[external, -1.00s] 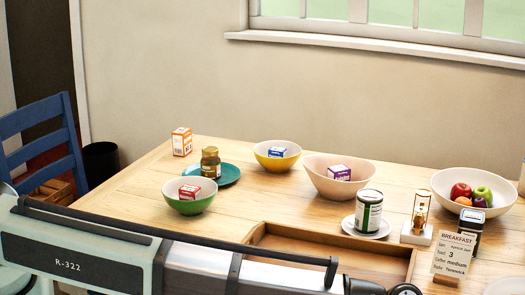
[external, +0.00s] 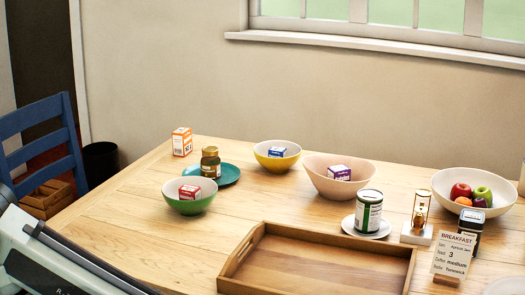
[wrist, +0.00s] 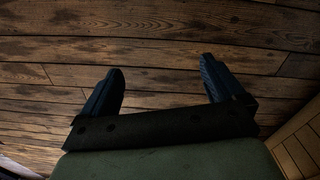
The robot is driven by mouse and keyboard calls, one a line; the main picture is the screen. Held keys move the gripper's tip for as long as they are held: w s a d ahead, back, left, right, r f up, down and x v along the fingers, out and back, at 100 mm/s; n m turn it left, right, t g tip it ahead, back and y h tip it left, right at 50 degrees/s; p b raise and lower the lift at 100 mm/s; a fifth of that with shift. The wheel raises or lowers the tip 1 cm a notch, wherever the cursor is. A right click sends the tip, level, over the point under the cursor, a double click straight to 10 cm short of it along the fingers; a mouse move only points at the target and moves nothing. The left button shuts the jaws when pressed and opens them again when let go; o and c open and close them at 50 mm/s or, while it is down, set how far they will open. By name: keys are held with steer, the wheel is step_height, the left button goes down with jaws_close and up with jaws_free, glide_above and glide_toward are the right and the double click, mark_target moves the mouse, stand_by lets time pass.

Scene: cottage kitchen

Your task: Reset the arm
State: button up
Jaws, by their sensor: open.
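My gripper (wrist: 158,90) shows in the wrist view with its two dark fingers spread apart and nothing between them. It is open and faces a dark wooden plank floor (wrist: 150,40). In the external view only part of my arm shows at the lower left corner; the gripper is outside that view.
The wooden table (external: 130,215) holds an empty wooden tray (external: 320,265), a green bowl (external: 188,206), a yellow bowl (external: 270,163), a pink bowl (external: 325,185), a fruit bowl (external: 450,203), a can (external: 368,212) and a breakfast card (external: 452,255). A blue chair (external: 40,135) stands at left.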

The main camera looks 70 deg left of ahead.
steer(key=s+a+f+n+g, duration=0.1)
steer(key=s+a+n+g, duration=0.2)
steer(key=s+a, duration=0.4)
steer(key=s+a+f+n+g, duration=0.1)
steer(key=s+a, duration=0.6)
steer(key=s, duration=0.8)
steer(key=shift+s+a+n+g+y, duration=0.15)
steer(key=shift+a+n+g+y, duration=0.2)
steer(key=shift+n+g, duration=0.7)
steer(key=shift+f, duration=0.1)
